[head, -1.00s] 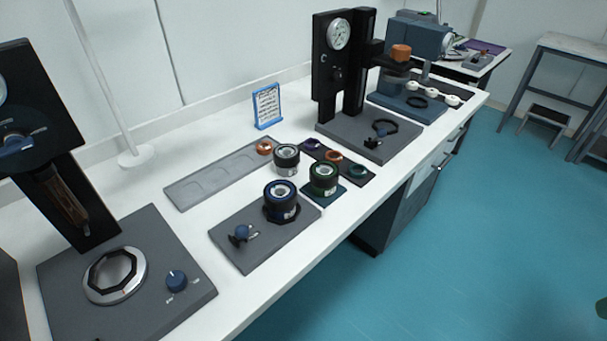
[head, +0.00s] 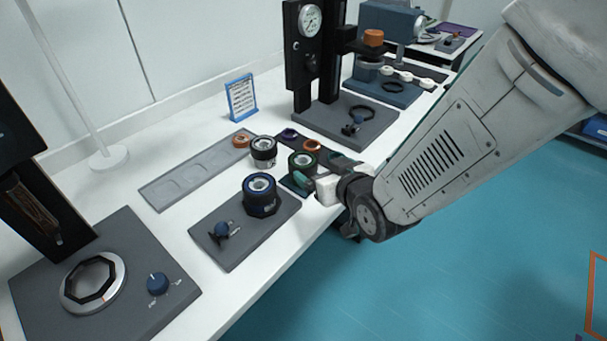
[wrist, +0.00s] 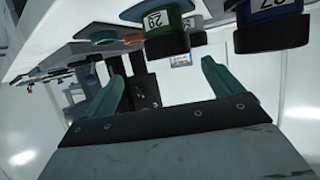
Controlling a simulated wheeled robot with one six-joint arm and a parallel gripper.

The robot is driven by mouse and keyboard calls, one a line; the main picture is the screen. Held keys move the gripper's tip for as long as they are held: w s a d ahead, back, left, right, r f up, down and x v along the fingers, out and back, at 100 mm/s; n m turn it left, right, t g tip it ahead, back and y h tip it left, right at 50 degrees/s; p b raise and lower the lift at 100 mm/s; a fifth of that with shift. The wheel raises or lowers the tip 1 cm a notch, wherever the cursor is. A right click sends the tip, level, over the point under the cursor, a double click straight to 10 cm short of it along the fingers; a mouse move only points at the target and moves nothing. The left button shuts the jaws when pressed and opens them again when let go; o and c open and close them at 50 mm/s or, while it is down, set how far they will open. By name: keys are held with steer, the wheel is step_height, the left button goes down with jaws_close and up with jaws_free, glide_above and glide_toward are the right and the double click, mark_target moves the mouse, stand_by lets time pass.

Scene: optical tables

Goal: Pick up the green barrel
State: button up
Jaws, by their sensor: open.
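A blue-banded barrel (head: 261,196) stands close by on a grey plate (head: 238,236), with its band also in the wrist view (wrist: 268,8). Orange rings (head: 312,146) lie nearby. A gauge stand (head: 311,60) rises farther back.

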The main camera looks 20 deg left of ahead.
mark_target(304, 161)
steer(key=shift+s+a+f, duration=0.25)
steer(key=shift+a+f, duration=0.05)
steer(key=shift+a, duration=0.3)
steer(key=shift+w+a+f, duration=0.1)
steer(key=shift+a, duration=0.25)
steer(key=x, duration=0.7)
steer(key=shift+w+r, duration=0.25)
steer(key=shift+r, duration=0.1)
steer(key=c, duration=1.1)
steer(key=shift+c, duration=0.2)
